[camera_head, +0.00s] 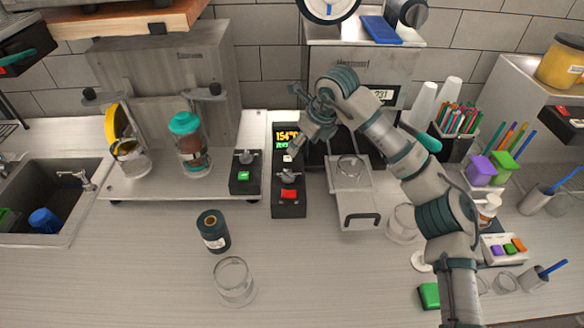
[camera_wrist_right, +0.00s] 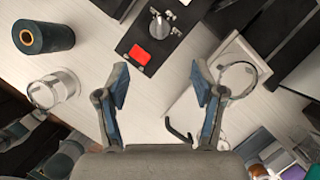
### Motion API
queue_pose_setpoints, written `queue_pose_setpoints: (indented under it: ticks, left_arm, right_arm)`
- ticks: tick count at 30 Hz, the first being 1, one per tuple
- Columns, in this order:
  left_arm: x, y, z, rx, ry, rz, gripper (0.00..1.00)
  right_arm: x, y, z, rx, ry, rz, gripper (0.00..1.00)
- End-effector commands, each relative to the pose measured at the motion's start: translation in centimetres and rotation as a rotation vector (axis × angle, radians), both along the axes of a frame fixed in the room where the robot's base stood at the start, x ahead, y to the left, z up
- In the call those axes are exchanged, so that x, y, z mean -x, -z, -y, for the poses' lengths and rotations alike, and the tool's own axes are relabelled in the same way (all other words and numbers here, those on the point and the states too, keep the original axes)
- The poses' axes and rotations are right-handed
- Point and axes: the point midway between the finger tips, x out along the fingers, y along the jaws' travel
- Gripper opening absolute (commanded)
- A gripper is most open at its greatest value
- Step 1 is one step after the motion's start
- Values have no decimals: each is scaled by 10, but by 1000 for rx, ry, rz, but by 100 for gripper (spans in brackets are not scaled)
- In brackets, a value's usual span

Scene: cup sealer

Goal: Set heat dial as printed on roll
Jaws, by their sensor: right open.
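The black control box (camera_head: 289,209) has a lit display reading about 154°C (camera_head: 286,135), a grey dial and a red button (camera_head: 288,194). In the wrist view the dial (camera_wrist_right: 158,22) shows at the top centre, with the red button (camera_wrist_right: 139,55) below it. The dark roll (camera_head: 213,230) stands on the counter left of the box; its printed label is too small to read. My right gripper (camera_head: 298,134) is over the box near the display, partly covering it. In the wrist view its open jaws (camera_wrist_right: 160,80) hold nothing.
A second box with a dial and green button (camera_head: 245,175) stands to the left. The sealer's tray with a handle (camera_head: 355,205) is to the right. A clear cup (camera_head: 233,281) stands in front of the roll. The front counter has free room.

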Motion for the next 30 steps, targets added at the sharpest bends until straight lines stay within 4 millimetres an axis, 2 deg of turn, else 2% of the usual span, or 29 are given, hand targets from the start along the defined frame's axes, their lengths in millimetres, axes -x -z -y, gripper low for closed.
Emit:
queue_pose_setpoints:
  ticks: [12,18,24,30]
  left_arm:
    - [-5,-2,-2,4,1,0,31]
    - [-6,-2,-3,3,0,-1,31]
    - [-5,-2,-4,0,0,-3,31]
    - [-6,-4,-4,2,0,-1,31]
  right_arm:
    - [-28,92,-32,7,-1,-7,68]
    - [-39,128,-40,5,-2,-4,68]
    - [-46,146,-41,2,1,-3,68]
    - [-47,149,-42,3,0,-2,68]
